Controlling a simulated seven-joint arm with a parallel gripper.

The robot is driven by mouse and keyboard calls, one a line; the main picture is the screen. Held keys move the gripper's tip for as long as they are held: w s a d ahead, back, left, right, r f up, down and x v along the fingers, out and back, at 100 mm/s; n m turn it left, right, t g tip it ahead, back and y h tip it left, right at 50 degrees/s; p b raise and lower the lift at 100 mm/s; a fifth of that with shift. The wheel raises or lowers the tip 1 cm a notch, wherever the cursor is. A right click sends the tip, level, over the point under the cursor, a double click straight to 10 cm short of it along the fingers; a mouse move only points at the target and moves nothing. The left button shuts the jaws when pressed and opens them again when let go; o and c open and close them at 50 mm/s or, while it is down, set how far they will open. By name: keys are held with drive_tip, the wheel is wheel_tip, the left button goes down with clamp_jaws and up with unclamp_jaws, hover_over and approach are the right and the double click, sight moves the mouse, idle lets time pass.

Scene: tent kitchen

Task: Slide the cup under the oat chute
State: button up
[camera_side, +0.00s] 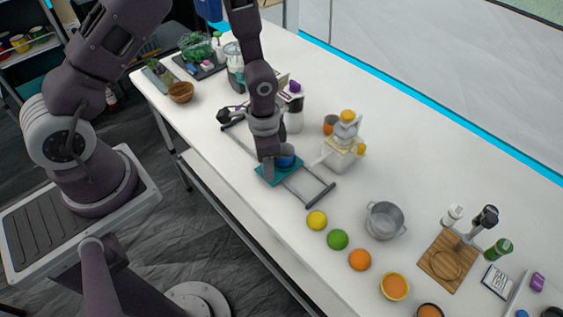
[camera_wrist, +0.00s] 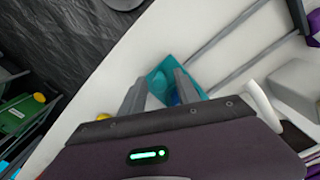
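A blue cup (camera_side: 287,161) stands on a teal plate (camera_side: 267,173) that sits across two dark rails (camera_side: 318,186) on the white table. The oat chute seems to be the white and yellow dispenser (camera_side: 344,143) just right of the cup. My gripper (camera_side: 277,166) points down at the cup and hides part of it. In the wrist view my gripper (camera_wrist: 160,82) has its fingers apart. The teal plate (camera_wrist: 157,75) and a bit of blue cup (camera_wrist: 173,99) show between them, the blue nearer the right finger. I see no clear contact with the cup.
A yellow ball (camera_side: 317,220), a green one (camera_side: 338,239) and an orange one (camera_side: 360,260) lie near the front edge. A metal pot (camera_side: 385,221) stands right of the rails. A white bottle (camera_side: 293,112) and an orange cup (camera_side: 330,124) stand behind my gripper.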

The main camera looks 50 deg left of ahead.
clamp_jaws()
drive_tip(key=shift+a, duration=8.5)
drive_tip(key=shift+o, duration=1.1)
unclamp_jaws()
wheel_tip(320, 180, up, 7)
